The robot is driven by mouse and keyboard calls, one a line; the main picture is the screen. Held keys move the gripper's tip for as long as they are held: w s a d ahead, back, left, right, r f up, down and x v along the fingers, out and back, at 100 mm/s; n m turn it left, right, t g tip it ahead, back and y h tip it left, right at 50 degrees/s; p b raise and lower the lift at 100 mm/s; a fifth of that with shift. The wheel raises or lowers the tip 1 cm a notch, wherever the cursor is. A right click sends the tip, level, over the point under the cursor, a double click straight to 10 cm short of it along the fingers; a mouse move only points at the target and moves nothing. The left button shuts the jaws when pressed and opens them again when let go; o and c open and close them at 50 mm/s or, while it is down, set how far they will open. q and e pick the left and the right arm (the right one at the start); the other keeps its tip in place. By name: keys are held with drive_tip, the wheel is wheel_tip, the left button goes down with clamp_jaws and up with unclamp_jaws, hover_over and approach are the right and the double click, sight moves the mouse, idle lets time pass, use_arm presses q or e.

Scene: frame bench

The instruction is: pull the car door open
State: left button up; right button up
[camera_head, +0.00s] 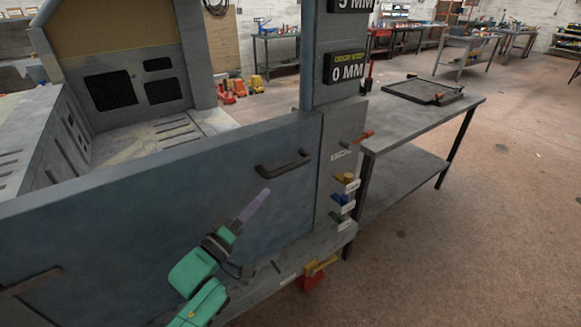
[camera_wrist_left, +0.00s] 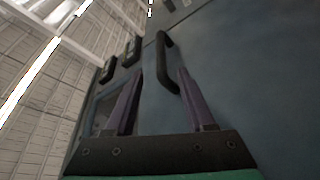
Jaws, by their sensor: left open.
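The car door is a wide blue-grey panel (camera_head: 150,215) in the head view; its right edge meets the grey post with no clear gap. Its dark bar handle (camera_head: 284,163) sits near the upper right corner. My left gripper (camera_head: 266,190), with a green body and purple fingers, is just below and left of this handle. In the left wrist view, the fingers (camera_wrist_left: 160,73) are spread apart and empty. The handle (camera_wrist_left: 166,60) shows between and beyond the fingertips there; I cannot tell its exact depth. My right gripper is in neither view.
A second dark handle (camera_head: 30,282) is at the panel's lower left. The post (camera_head: 340,150) carries coloured knobs and a sign (camera_head: 346,70) reading 0 MM. A metal table (camera_head: 425,120) stands to the right. The floor (camera_head: 480,230) at the right is clear.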

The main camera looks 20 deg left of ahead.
sight(290, 167)
use_arm(q)
drive_tip(key=p+x, duration=0.1)
drive_tip(key=x, duration=1.2)
drive_tip(key=shift+w+p, duration=0.15)
drive_tip(key=shift+p, duration=0.15)
clamp_jaws()
drive_tip(key=shift+f, duration=0.1)
idle(0.4)
